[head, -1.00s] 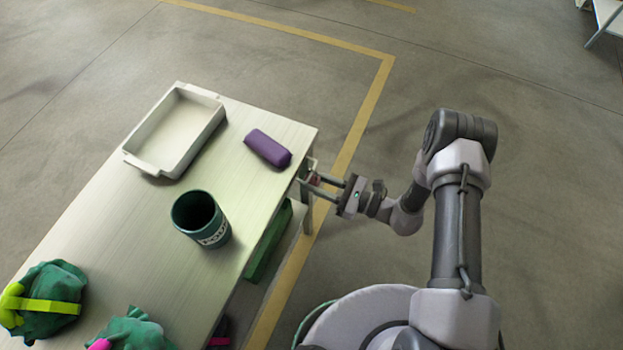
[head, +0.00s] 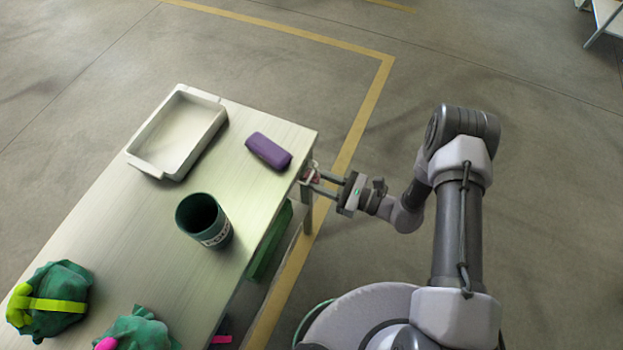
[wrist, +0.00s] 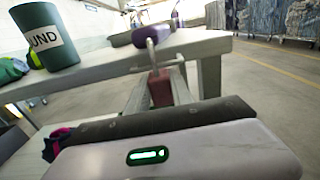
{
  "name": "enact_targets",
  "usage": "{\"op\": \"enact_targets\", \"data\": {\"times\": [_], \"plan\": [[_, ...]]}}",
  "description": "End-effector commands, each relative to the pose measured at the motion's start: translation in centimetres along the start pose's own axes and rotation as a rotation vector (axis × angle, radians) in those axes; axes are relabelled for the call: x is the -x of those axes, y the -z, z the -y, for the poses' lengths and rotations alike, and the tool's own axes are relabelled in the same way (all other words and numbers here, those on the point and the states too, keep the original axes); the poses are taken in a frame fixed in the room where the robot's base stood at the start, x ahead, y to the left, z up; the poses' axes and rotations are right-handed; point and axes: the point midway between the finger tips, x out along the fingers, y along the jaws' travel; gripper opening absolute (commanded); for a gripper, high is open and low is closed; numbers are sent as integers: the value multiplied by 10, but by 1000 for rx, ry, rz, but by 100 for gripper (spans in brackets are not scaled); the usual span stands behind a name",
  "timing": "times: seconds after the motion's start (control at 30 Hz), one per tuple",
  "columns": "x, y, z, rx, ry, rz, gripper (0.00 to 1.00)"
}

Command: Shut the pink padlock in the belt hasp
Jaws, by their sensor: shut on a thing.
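The pink padlock (wrist: 160,90) is between the two fingers of my gripper (wrist: 158,78) in the wrist view. Its body looks dull red and its grey shackle (wrist: 151,52) points up, by the table's edge. I cannot tell whether the shackle is closed or passes through the hasp. In the head view my gripper (head: 310,178) is shut on the padlock at the right end of the table, and only a small reddish patch of it shows. The belt hasp cannot be made out clearly in either view.
The table (head: 130,235) carries a white tray (head: 134,158), a purple case (head: 268,151), a dark green bin (head: 205,222) and two green bags (head: 52,305) (head: 138,330). A table leg (wrist: 210,80) stands close to my fingers. The floor to the right is clear.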

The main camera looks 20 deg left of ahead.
Motion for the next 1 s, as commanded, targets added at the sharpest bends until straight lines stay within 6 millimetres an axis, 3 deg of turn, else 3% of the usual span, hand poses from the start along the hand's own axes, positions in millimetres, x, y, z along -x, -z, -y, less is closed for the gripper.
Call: {"op": "enact_targets", "data": {"times": [1.0], "plan": [[68, 0, 1, 1, 2, 0, 0]]}}
